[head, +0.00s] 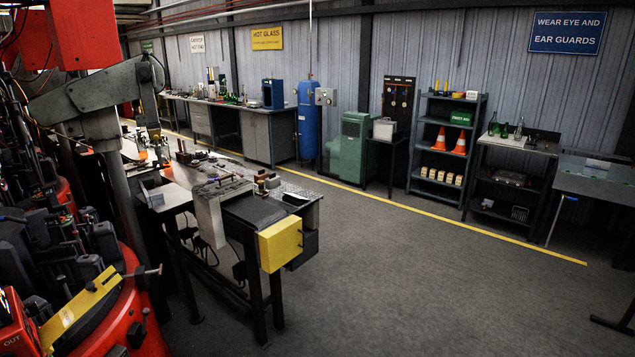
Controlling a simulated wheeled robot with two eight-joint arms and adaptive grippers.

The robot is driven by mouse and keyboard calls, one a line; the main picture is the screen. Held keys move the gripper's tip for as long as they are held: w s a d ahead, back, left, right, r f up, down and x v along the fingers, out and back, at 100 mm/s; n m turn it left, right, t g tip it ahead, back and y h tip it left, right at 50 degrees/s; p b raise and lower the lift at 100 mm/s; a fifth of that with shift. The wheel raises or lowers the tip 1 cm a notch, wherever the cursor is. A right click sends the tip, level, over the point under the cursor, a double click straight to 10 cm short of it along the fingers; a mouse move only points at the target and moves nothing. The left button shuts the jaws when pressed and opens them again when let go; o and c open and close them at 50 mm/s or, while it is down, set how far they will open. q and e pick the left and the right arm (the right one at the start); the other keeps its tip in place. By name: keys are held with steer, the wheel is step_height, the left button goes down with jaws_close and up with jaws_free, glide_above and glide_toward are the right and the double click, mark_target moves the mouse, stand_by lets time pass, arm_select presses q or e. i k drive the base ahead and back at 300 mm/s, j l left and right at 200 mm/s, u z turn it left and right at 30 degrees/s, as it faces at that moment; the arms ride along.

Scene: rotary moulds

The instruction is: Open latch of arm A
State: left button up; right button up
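The rotary mould machine (135,310) fills the left edge, with a red base and several dark mould blocks (60,235) around it. A yellow plate (80,305) is fixed on the lower front, beside a red panel marked OUT (12,320). I cannot tell which part is arm A or its latch. Neither of my grippers shows in the head view.
A workbench with tools (225,185) and a yellow box (280,244) on its front stands right of the machine. Shelves with orange cones (447,145), a blue tank (308,120) and a green cabinet (350,150) line the wall. The grey floor (420,280) at right centre is clear.

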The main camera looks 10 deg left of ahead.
mark_target(155, 134)
steer(key=i+j+u, duration=0.15)
steer(key=i+u, duration=0.7)
steer(key=u, duration=0.15)
steer(key=i+l+u, duration=0.2)
steer(key=i+u, duration=0.3)
steer(key=i+l+u, duration=0.1)
steer(key=i+l+z, duration=0.15)
steer(key=i, duration=0.35)
